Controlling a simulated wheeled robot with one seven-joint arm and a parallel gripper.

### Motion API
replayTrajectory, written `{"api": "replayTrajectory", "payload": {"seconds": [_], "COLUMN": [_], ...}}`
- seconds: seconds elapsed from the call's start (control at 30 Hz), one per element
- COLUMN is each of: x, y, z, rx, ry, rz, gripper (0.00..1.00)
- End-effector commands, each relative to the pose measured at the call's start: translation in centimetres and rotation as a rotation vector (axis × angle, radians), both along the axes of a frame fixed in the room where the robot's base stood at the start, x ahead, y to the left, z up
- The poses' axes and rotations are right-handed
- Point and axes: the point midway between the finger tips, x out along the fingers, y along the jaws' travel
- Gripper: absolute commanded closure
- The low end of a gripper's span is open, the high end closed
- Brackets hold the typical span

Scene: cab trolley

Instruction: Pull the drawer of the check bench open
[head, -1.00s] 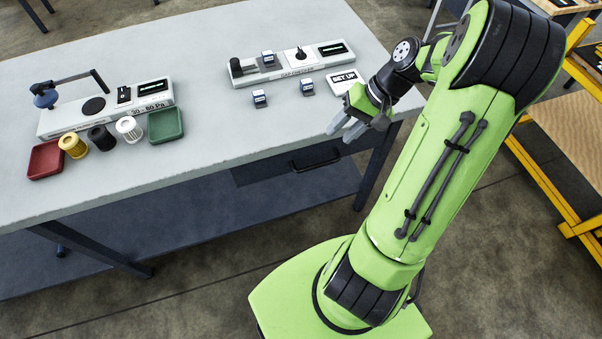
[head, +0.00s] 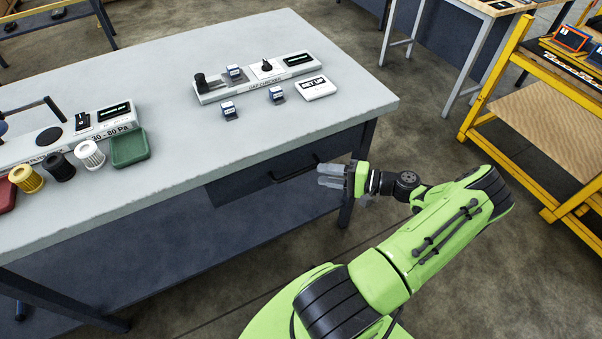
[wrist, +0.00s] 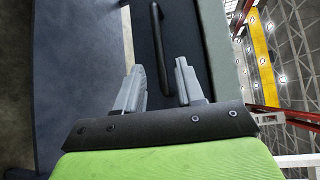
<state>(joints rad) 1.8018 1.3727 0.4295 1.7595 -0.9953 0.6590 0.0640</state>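The check bench (head: 180,95) has a pale grey top and a dark drawer (head: 240,186) under its front edge. The drawer looks shut. Its black bar handle (head: 294,169) shows on the drawer front. My gripper (head: 330,176) is in front of the bench, below the top's edge and to the right of the handle in the head view. In the wrist view my gripper (wrist: 160,82) has its two grey fingers spread apart. The handle (wrist: 160,48) appears between and beyond the fingers there. No contact with the handle shows, and nothing is held.
On the bench top stand a gap checker (head: 255,78), a SET UP sign (head: 316,88), a green tray (head: 129,147) and several filter cylinders. A yellow-framed trolley (head: 480,105) stands at the right. Floor is free between bench and trolley.

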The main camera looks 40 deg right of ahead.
Motion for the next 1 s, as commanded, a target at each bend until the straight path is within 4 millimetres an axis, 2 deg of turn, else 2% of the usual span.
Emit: {"api": "replayTrajectory", "payload": {"seconds": [0.1,0.3,0.43,0.63,0.67,0.9,1.0], "x": [2.7,5.8,6.5,6.5,6.5,6.5,6.5], "y": [1.6,3.3,3.6,3.6,3.6,3.6,3.6], "z": [-0.6,-1.1,-1.1,-1.1,-1.1,-1.1,-1.1], "rx": [0.0,0.0,-0.001,0.0,0.0,0.0,0.0], "ry": [0.001,0.001,0.0,0.001,0.001,0.001,0.001], "rz": [0.005,0.003,0.0,0.0,0.0,0.0,0.0], "gripper": [0.62,0.62,0.62,0.62,0.64,1.0,1.0]}}
